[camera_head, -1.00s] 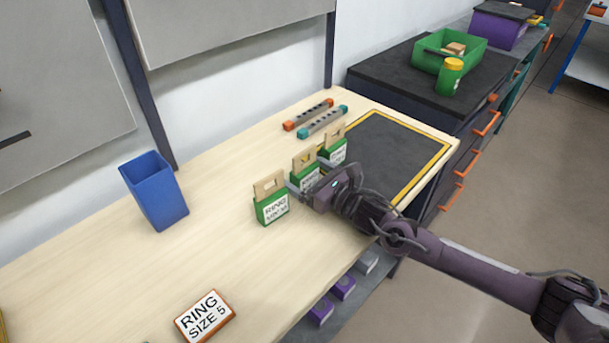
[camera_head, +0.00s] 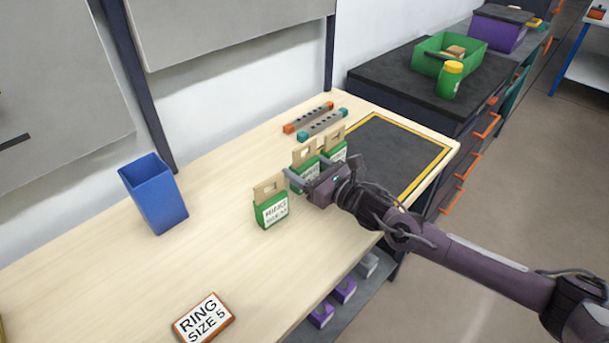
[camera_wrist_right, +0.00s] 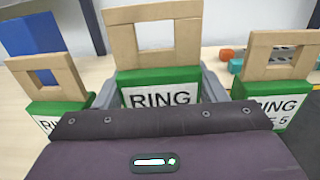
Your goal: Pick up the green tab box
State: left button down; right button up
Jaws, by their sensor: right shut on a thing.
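Three green tab boxes with tan tabs and white RING labels stand in a row on the wooden table. My right gripper (camera_head: 302,182) is shut on the middle green tab box (camera_head: 305,158), with a finger on each side. In the right wrist view this held box (camera_wrist_right: 155,76) is centred between the grey fingers (camera_wrist_right: 157,92), upright, its lower part hidden by my gripper. The left green tab box (camera_head: 270,202) stands apart from it. The right green tab box (camera_head: 335,150) stands close behind the gripper, partly hidden. My left gripper is not in view.
A blue bin (camera_head: 154,195) stands at the left. A RING SIZE 5 sign (camera_head: 204,318) lies near the front edge. Orange-ended and teal-ended bars (camera_head: 315,120) lie behind the boxes. A dark mat with yellow border (camera_head: 400,150) lies at the right end.

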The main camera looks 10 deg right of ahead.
notch_tip(320, 180, up, 17)
jog(key=shift+b, duration=0.85)
jog(key=shift+r, duration=0.2)
